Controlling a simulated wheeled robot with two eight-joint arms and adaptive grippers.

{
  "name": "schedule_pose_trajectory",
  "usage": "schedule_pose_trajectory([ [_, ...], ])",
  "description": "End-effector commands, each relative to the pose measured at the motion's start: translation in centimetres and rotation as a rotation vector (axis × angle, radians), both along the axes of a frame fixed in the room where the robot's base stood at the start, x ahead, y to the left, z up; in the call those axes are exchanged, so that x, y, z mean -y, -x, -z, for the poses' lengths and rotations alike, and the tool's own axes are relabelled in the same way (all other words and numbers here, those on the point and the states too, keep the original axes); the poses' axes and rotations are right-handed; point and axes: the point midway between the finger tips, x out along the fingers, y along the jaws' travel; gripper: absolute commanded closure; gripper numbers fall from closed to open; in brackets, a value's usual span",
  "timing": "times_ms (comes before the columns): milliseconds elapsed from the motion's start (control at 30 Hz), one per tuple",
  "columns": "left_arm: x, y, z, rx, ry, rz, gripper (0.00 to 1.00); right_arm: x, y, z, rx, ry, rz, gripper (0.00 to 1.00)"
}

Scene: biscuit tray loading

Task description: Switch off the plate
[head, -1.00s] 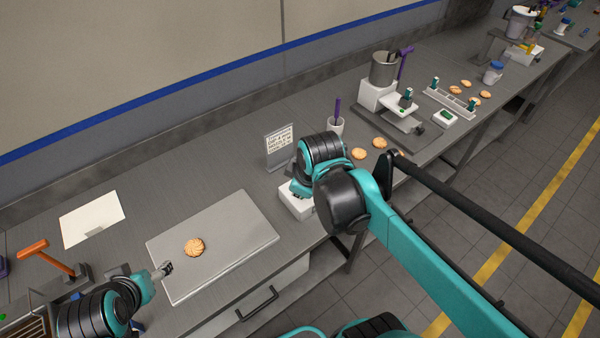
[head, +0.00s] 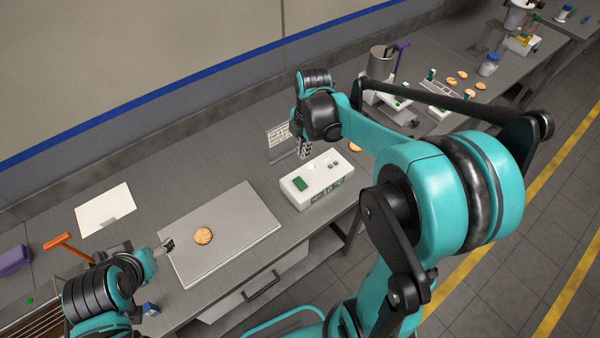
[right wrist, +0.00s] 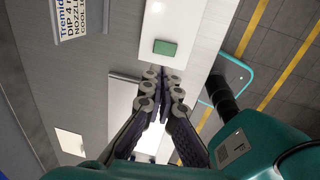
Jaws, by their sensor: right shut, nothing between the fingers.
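The plate (head: 252,245) is a flat grey slab on the bench with one round biscuit (head: 203,236) on it. To its right stands a white control box (head: 325,176) with a green switch (head: 300,184) on top, small buttons and a front display too small to read surely. My right gripper (head: 305,153) is shut and empty, pointing down behind the box, apart from the switch. In the right wrist view its closed fingertips (right wrist: 163,72) show below the green switch (right wrist: 165,47) in the picture. My left gripper (head: 168,244) is at the plate's left edge; its fingers are too small to judge.
A printed sign (head: 280,139) stands behind the control box. A white sheet (head: 105,209), an orange-handled tool (head: 57,241) and a purple item (head: 14,260) lie at left. A metal pot (head: 381,58) and biscuits stand further right. The bench between sheet and sign is clear.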

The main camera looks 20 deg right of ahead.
Motion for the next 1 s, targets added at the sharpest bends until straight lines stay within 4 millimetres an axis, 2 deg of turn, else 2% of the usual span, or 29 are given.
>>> schedule_pose_trajectory([
  [167,0.0,0.0,0.3,0.0,0.0,0.0,0.31,0.0,-0.1,1.1,0.0,0.0,0.0,1.0],
  [267,0.0,0.0,0.6,0.0,0.0,0.0,0.31,-0.1,-0.3,2.7,0.0,0.0,0.0,1.0],
  [500,0.0,0.0,1.7,0.0,0.0,0.0,0.31,-0.2,-1.0,7.9,0.001,0.001,0.0,1.0],
  [700,0.0,0.0,2.4,0.0,0.0,0.0,0.31,-0.3,-1.4,11.6,0.001,0.001,0.0,1.0],
  [833,0.0,0.0,2.7,0.0,0.0,0.0,0.31,-0.3,-1.6,13.0,0.001,0.001,0.0,1.0],
  [1000,0.0,0.0,2.8,0.0,0.0,0.0,0.31,-0.4,-1.7,13.8,0.001,0.001,0.001,1.0],
])
